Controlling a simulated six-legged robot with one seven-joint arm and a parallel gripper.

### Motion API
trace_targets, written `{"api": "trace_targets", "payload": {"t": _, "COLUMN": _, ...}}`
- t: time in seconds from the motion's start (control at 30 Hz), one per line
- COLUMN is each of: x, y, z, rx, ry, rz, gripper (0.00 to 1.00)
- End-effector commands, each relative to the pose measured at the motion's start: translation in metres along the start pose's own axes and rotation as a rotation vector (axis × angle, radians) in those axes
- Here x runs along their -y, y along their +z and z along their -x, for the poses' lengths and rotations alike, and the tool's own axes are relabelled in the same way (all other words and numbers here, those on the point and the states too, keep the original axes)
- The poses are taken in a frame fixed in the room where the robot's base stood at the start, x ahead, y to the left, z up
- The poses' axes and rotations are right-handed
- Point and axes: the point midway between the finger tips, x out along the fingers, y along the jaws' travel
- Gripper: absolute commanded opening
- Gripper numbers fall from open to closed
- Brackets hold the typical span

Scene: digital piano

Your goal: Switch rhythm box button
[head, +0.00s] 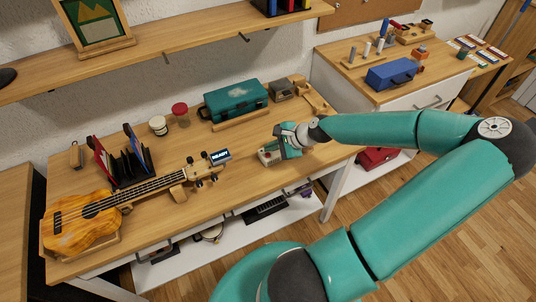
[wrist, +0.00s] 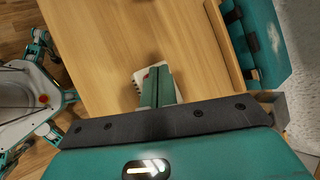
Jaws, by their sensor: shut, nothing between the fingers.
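The rhythm box (head: 267,157) appears to be the small pale box on the wooden table, right of the ukulele. In the wrist view a pale corner of the box (wrist: 138,77) with a bit of red shows beside my fingers. My gripper (head: 283,151) is shut and empty, its two teal fingers together and pointing down at the box. In the wrist view the shut fingers (wrist: 158,84) cover most of the box. I cannot tell whether the fingertips touch it. The button's position is not clear.
A ukulele (head: 92,209) lies on a stand at the left, with a small lit display (head: 220,157) near its head. A teal case (head: 235,101) stands behind the box. Red and pale jars (head: 180,112) stand near the wall. The table front right of the ukulele is mostly clear.

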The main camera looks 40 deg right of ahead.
Motion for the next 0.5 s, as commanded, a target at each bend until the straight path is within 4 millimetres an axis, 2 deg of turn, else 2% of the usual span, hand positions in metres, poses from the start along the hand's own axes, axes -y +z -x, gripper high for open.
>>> {"api": "trace_targets", "payload": {"t": 0.5, "x": -0.0037, "y": -0.0036, "z": -0.0054, "rx": 0.000, "ry": 0.000, "rz": 0.000, "gripper": 0.00}}
